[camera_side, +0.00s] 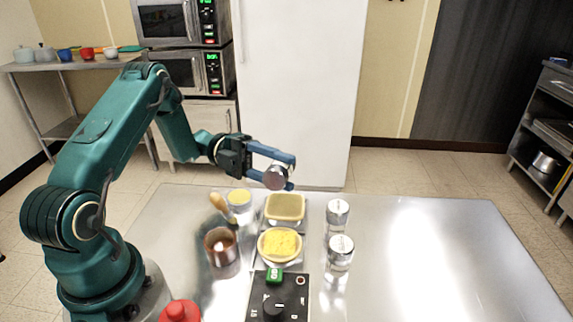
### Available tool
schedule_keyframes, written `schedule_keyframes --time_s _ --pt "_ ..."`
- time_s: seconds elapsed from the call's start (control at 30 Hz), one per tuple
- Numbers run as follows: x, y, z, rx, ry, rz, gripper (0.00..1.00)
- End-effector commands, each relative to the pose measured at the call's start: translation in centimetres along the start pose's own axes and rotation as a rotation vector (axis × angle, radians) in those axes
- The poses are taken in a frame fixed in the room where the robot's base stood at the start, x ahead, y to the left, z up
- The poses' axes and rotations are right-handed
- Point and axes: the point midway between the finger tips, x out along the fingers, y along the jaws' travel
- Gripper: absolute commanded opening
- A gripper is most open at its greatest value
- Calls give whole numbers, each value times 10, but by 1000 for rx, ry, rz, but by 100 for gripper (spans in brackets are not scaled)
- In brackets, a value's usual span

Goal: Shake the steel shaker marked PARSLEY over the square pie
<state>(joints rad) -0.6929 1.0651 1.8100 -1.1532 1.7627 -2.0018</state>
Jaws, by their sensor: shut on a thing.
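My gripper (280,166) has blue fingers and is shut on a steel shaker (275,178). The shaker is tilted well over, with its round end towards the camera; no marking on it can be read. It is held in the air above and slightly left of the square pie (285,206), as seen here. The square pie has a pale yellow-tan top and lies on the steel table (430,240), beyond a round pie.
The round pie (280,244) has a yellow topping. Two steel shakers (338,212) (341,250) stand to the right. A copper pot (221,246), a yellow-topped bowl (239,199), a black control box (278,298) and a red-topped item (180,311) stand nearby. The table's right side is clear.

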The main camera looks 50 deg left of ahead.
Motion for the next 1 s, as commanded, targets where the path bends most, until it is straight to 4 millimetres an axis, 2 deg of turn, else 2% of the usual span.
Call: schedule_keyframes --time_s 0.2,0.5,0.8,1.0 --pt "-4 1 10 386 1 163 0" --pt "-8 0 20 868 1 365 0" --pt "-9 -9 22 1278 2 536 0" --pt "-10 -14 24 1491 1 623 0"
